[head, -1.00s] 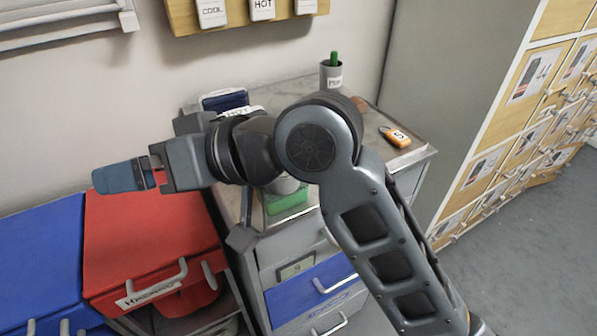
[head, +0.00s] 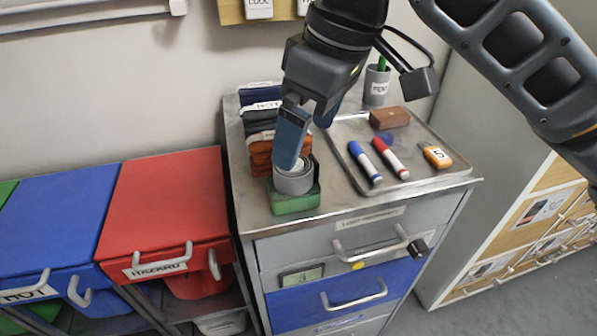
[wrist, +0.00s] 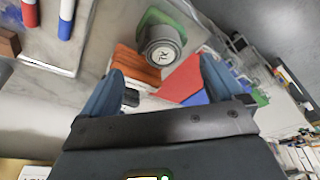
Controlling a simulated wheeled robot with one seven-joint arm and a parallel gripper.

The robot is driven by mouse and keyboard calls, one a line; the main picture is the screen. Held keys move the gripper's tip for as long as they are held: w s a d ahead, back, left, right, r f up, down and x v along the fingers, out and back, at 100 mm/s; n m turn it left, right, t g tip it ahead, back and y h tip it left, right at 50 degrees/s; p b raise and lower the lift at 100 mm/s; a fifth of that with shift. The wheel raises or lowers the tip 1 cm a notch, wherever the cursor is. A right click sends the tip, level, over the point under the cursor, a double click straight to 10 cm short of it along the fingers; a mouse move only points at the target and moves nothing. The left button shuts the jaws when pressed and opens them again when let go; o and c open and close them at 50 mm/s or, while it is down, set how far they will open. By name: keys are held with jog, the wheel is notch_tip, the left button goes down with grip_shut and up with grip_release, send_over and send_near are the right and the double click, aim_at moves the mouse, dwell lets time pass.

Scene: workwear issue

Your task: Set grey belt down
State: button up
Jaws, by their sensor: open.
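The grey belt (head: 294,182) is a rolled coil resting on a green block (head: 296,204) at the front left of the cabinet top. In the wrist view the grey belt (wrist: 162,54) shows end-on as a round coil with a pale marked centre, over the green block (wrist: 152,20). My gripper (head: 298,152) points down above the coil, and one blue finger overlaps it in the head view. In the wrist view my gripper (wrist: 160,84) has its fingers wide apart with nothing held between them; the coil lies beyond the tips. I cannot tell whether a finger touches it.
Folded orange cloths (head: 264,150) and dark blue ones (head: 258,98) stack behind the coil. A metal tray (head: 428,182) at right holds markers, a brown block and an orange tag. A pen cup (head: 377,84) stands behind. Red (head: 165,200) and blue (head: 60,225) bins are at left.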

aim_at(293, 173)
jog(key=shift+a+x, duration=0.2)
jog(key=shift+x, duration=3.3)
jog(key=c, duration=1.3)
jog(key=shift+r, duration=0.1)
jog(key=shift+r, duration=0.1)
